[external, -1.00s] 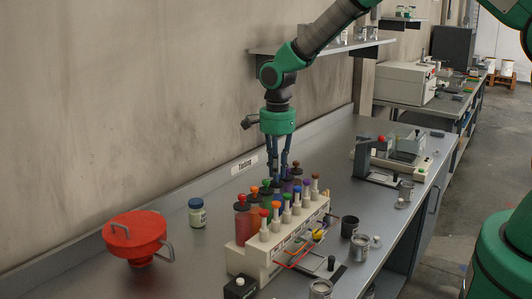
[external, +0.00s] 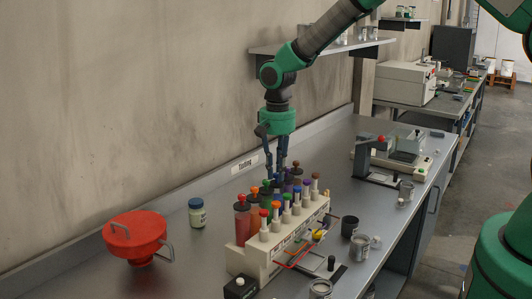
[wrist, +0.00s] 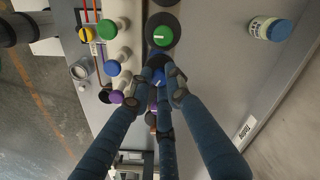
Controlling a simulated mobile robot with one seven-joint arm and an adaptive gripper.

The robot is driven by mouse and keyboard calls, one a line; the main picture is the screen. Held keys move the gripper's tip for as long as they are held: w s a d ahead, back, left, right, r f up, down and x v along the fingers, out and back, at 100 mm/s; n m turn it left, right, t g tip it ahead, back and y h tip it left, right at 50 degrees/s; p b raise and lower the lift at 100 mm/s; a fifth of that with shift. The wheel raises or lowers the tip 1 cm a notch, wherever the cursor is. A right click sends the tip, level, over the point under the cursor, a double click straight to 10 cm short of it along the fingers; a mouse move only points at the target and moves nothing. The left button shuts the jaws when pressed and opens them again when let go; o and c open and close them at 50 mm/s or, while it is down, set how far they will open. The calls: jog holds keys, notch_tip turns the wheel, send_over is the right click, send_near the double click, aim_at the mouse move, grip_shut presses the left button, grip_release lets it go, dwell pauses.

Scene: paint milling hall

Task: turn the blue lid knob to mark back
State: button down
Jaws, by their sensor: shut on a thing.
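The blue lid knob (wrist: 157,75) shows in the wrist view between my fingertips, mostly covered by them. A small white mark shows on it, but its exact direction is hard to read. My gripper (wrist: 158,80) has its fingers closed around this knob from above. In the external view my gripper (external: 281,176) points straight down at the back row of the rack, and the knob is hidden behind the fingers and nearby knobs. Beside it in the wrist view is a green lid knob (wrist: 163,36) on a dark round lid, with a white line on top.
The white rack (external: 258,262) holds a front row of coloured knobs close to my fingers. Dark and metal cups (external: 360,246) stand right.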

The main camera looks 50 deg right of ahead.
jog(key=n, duration=0.6)
jog(key=shift+n, duration=0.3)
jog(key=n, duration=1.1)
jog(key=shift+n+b, duration=0.3)
jog(key=shift+n, duration=0.1)
jog(key=n, duration=0.5)
jog(key=c, duration=1.6)
grip_release()
jog(key=shift+c, duration=0.2)
jog(key=shift+r, duration=0.1)
